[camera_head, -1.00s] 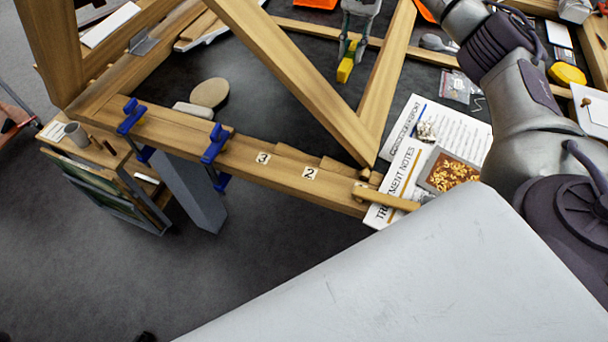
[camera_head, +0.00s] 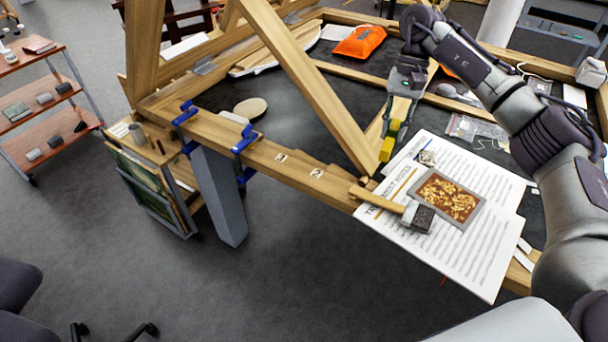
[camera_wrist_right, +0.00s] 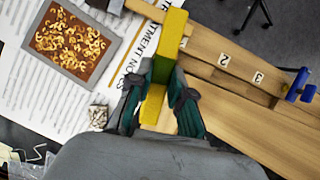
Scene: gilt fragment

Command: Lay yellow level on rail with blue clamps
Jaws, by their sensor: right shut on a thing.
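The yellow level (camera_head: 388,146) is a short yellow bar held in my right gripper (camera_head: 395,118), above the worktop near the end of the wooden rail (camera_head: 268,160). In the right wrist view the level (camera_wrist_right: 166,50) stands between the fingers of the gripper (camera_wrist_right: 158,88), which is shut on it. The rail (camera_wrist_right: 212,50) lies just beyond it, with number tags 2 and 3. Two blue clamps (camera_head: 242,142) (camera_head: 185,116) grip the rail further left; one clamp (camera_wrist_right: 298,84) shows at the right edge of the wrist view. My left gripper is not in view.
A wooden-handled brush (camera_head: 392,202) lies across the rail's right end and printed sheets (camera_head: 455,262). A tray of gilt flakes (camera_head: 447,197) sits on the sheets. A diagonal beam (camera_head: 310,85) rises left of my gripper. An orange packet (camera_head: 359,41) lies behind.

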